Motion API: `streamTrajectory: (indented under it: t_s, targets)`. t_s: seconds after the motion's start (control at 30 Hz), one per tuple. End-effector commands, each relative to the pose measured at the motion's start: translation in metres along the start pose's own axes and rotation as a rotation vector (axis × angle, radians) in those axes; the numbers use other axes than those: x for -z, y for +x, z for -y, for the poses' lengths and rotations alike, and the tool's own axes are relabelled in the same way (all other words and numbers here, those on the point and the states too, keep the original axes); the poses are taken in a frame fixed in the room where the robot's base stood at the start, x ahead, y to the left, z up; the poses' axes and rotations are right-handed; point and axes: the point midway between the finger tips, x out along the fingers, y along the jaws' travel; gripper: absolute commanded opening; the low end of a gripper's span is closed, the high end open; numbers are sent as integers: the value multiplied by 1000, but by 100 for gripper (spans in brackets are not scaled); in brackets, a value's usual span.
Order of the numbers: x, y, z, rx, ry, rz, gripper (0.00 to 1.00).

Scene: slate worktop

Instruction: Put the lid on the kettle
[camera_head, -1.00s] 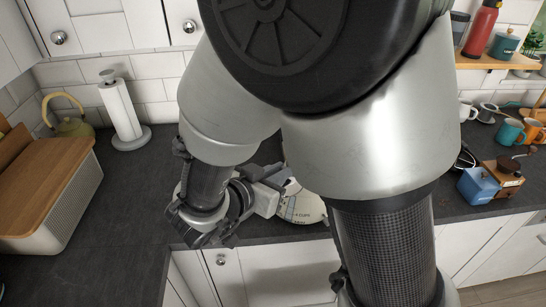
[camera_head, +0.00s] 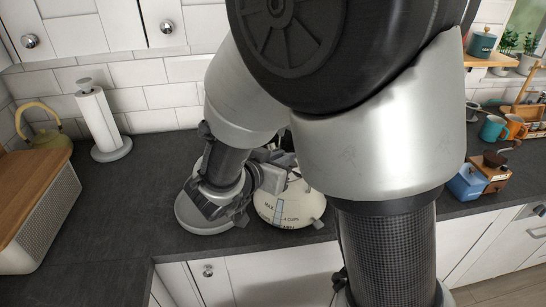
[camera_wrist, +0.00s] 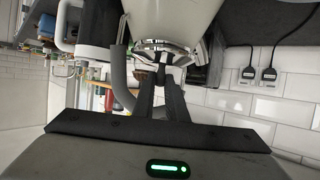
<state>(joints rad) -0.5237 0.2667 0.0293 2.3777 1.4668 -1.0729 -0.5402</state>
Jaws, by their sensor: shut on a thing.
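The cream kettle (camera_head: 288,208), with dark cup markings and a gauge window, stands on the worktop near its front edge. My gripper (camera_head: 280,170) is at the kettle's top, partly hidden by my arm in the head view. In the wrist view my gripper (camera_wrist: 162,75) is shut on a small dark knob of what looks like the shiny lid (camera_wrist: 165,46). The cream body (camera_wrist: 178,15) lies just beyond it, and a grey curved handle (camera_wrist: 121,80) shows to the left. I cannot tell whether the lid is seated or apart from the kettle.
A flat round grey disc (camera_head: 195,217) lies left of the kettle, partly behind my arm. A blue-and-wood grinder (camera_head: 480,180) and mugs (camera_head: 494,128) are right.

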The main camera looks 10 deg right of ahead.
Motion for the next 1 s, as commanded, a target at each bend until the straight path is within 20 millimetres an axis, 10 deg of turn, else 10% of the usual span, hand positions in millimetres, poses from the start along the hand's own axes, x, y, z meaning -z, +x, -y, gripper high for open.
streamTrajectory:
  t_s: [1.0]
  targets:
    - [10,39,0,0,0,0,0]
